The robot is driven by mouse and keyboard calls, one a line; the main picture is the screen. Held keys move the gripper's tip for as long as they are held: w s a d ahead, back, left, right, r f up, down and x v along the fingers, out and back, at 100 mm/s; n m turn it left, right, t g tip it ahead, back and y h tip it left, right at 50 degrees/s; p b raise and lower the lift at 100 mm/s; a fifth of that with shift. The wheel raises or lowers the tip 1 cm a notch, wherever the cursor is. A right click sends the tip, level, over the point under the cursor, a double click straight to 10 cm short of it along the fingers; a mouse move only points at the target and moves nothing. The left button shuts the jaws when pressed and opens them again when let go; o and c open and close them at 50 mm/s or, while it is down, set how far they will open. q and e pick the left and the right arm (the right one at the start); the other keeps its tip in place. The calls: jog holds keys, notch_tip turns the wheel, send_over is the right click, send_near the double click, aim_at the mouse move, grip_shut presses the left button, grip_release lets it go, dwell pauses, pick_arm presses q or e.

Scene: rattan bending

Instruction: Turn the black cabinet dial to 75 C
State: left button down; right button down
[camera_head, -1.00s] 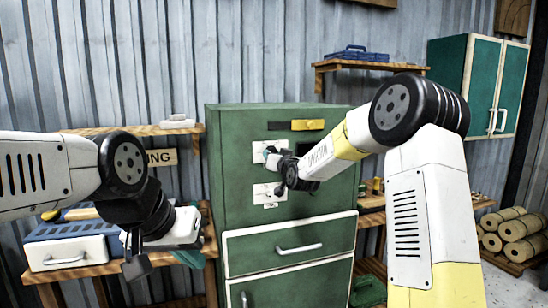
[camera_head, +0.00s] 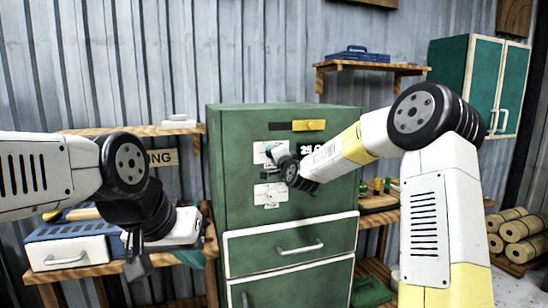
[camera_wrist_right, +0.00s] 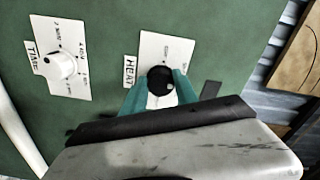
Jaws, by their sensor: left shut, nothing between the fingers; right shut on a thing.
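The black dial (camera_wrist_right: 160,79) sits on a white plate (camera_wrist_right: 158,44) beside a HEAT label (camera_wrist_right: 130,71) in the right wrist view. My right gripper (camera_wrist_right: 158,92) is shut on it, with a teal finger on each side. In the head view my right gripper (camera_head: 272,170) is at the green cabinet's (camera_head: 232,215) front, hiding the dial. My left gripper (camera_head: 137,248) is shut and empty, in front of the left bench.
A white TIME knob (camera_wrist_right: 61,65) is near the black dial. A yellow handle (camera_head: 308,125) is above the display. A white and blue case (camera_head: 70,250) lies on the left bench. Rolled bundles (camera_head: 520,228) lie at the right.

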jog(key=shift+m, duration=3.7)
jog(key=shift+r, duration=0.1)
jog(key=c, duration=0.9)
grip_release()
jog(key=shift+c, duration=0.2)
jog(key=v, duration=0.7)
jog(key=shift+s+d, duration=0.15)
jog(key=shift+s, duration=0.2)
